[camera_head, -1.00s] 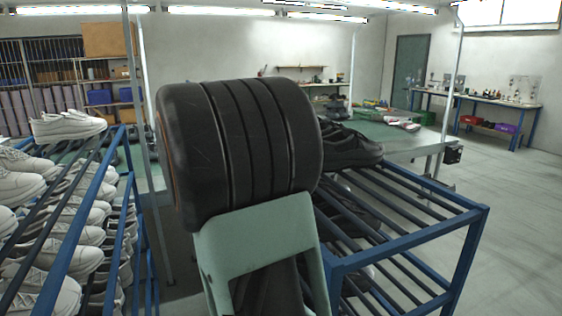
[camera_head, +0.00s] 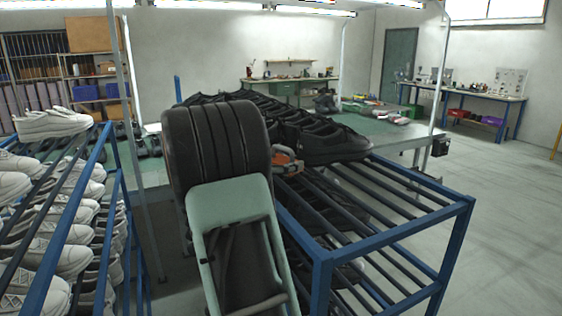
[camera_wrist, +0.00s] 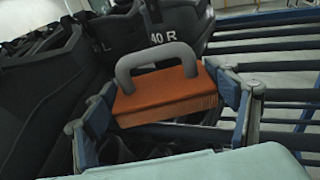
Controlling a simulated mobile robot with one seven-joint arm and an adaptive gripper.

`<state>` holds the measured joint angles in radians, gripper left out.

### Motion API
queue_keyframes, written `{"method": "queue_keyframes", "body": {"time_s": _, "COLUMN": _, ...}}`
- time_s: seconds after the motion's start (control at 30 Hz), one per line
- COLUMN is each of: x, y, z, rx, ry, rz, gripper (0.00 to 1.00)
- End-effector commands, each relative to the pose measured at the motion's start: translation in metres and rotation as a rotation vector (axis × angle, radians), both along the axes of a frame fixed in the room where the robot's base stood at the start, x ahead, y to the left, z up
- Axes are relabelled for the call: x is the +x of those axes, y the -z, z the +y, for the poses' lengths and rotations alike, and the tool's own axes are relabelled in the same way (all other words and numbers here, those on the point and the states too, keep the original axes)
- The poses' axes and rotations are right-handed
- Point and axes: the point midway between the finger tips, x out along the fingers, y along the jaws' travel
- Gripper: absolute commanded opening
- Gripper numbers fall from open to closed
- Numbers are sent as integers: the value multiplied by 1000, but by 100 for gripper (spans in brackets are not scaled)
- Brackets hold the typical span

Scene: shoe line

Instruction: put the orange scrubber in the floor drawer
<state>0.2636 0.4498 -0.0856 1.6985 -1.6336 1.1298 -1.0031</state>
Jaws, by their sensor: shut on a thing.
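The orange scrubber (camera_wrist: 168,97) with its grey handle is between the two blue fingers of my gripper (camera_wrist: 165,105) in the wrist view. The fingers press on its two short ends, so my gripper is shut on it, with the handle upward and bristles at the lower side. In the head view, a small part of the orange scrubber (camera_head: 284,160) shows just right of my dark arm, by the black shoes; my arm hides most of the gripper. I cannot make out a floor drawer in either view.
Black shoes (camera_head: 335,142) stand on the blue rack (camera_head: 400,245), close to my gripper. A rack of white shoes (camera_head: 62,258) is at the left. A green-topped table (camera_head: 395,130) stands behind. The floor at the right (camera_head: 510,220) is clear.

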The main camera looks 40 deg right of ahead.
Motion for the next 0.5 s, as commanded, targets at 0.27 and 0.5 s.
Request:
{"method": "queue_keyframes", "body": {"time_s": 0.27, "x": 0, "y": 2, "z": 0, "rx": 1, "ry": 0, "rz": 0, "gripper": 86}}
{"method": "queue_keyframes", "body": {"time_s": 0.5, "x": 0, "y": 2, "z": 0, "rx": 1, "ry": 0, "rz": 0, "gripper": 97}}
